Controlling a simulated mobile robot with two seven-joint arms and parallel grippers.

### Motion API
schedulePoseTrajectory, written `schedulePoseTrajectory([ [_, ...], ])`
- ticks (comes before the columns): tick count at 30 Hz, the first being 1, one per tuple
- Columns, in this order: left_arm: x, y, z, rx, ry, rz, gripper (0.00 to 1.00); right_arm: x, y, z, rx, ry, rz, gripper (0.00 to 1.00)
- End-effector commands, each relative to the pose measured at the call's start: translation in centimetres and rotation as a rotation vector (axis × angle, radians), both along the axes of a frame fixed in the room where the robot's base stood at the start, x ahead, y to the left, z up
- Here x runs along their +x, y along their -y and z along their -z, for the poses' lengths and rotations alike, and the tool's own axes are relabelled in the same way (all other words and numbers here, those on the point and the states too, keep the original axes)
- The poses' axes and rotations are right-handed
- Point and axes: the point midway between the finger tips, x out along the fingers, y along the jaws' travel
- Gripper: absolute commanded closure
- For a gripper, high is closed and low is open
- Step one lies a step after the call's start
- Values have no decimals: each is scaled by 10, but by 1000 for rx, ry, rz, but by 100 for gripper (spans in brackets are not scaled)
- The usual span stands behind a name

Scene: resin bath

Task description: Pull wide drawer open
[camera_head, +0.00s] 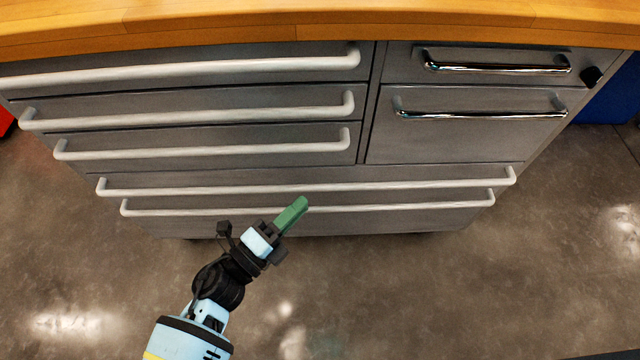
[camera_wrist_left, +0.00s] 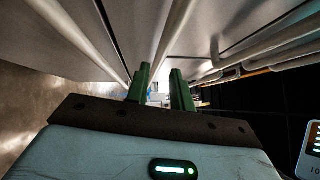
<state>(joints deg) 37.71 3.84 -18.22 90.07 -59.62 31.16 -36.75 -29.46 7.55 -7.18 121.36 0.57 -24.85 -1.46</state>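Two full-width grey drawers lie at the bottom of the cabinet, both flush with its front. The upper wide drawer has a long pale handle (camera_head: 400,184), and the lower wide drawer has a similar handle (camera_head: 400,208). My left gripper (camera_head: 300,203) reaches up to these handles, its green fingers overlapping the lower one in the head view. In the left wrist view the green fingers (camera_wrist_left: 160,80) are apart. One pale bar (camera_wrist_left: 170,38) runs toward the gap between them; another bar (camera_wrist_left: 75,40) passes left of them. Whether the fingers straddle a bar is unclear. My right gripper is out of view.
Three narrower drawers with pale handles (camera_head: 200,150) are above left. Two drawers with chrome handles (camera_head: 480,113) are above right. A wooden worktop (camera_head: 320,22) tops the cabinet. The concrete floor (camera_head: 420,290) in front is clear.

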Motion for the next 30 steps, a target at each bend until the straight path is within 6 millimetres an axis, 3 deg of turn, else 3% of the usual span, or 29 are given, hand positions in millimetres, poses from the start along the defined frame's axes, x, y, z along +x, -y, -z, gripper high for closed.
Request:
schedulePoseTrajectory([
  [12, 40, 41, -7, -2, -1, -1, 77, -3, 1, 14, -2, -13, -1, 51],
  [24, 46, 47, -9, -1, -1, -1, 77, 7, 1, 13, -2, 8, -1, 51],
  [30, 46, 47, -9, -1, -1, -1, 100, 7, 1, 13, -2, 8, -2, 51],
])
